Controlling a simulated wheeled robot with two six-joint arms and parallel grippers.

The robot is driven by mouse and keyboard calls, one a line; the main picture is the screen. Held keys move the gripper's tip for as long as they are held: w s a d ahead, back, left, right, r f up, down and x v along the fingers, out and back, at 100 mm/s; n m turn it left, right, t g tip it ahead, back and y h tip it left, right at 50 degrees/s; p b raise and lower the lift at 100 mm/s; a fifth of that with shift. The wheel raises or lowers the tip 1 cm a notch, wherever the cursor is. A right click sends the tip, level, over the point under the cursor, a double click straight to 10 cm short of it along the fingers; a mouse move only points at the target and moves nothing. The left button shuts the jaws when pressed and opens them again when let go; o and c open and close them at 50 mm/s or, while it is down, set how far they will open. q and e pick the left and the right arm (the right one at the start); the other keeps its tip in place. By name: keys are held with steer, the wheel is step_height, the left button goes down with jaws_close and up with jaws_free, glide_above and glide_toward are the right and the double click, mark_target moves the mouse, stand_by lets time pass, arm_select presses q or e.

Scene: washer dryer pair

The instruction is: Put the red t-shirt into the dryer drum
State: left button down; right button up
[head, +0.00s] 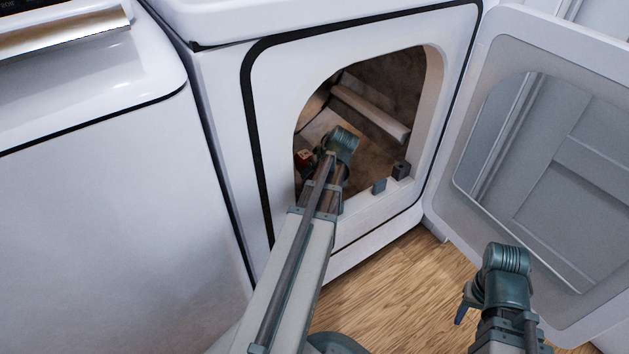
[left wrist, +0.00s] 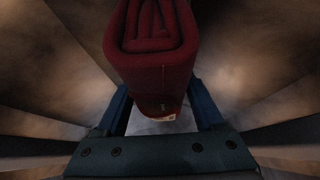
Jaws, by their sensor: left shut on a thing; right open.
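The red t-shirt (left wrist: 155,50) is a folded, rolled-looking bundle in the left wrist view. It sits between the two blue fingers of my left gripper (left wrist: 160,103), which is shut on it. In the head view my left arm reaches through the dryer's round-topped opening, and the left gripper (head: 341,147) is inside the dryer drum (head: 385,85). The fingertips are hidden there, and only a small reddish patch shows beside the wrist. The drum's brownish walls surround the shirt in the wrist view. My right gripper (head: 470,300) is open and empty, low outside the dryer.
The dryer door (head: 465,165) stands swung open to the right, close to my right arm. The opening's lower rim (head: 385,205) carries small dark blocks. A pale baffle (head: 370,112) crosses the drum. The white washer (head: 100,200) stands left; wooden floor (head: 400,285) lies below.

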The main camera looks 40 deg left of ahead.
arm_select(q)
step_height(320, 180, down, 3)
steer(key=b, duration=0.2)
steer(key=shift+f+b, duration=0.2)
steer(key=shift+b, duration=0.1)
steer(key=shift+r, duration=0.15)
steer(key=shift+c, duration=2.3)
jaws_free()
steer(key=shift+f, duration=0.2)
steer(key=o, duration=0.5)
steer(key=shift+c, duration=0.2)
steer(key=shift+r, duration=0.1)
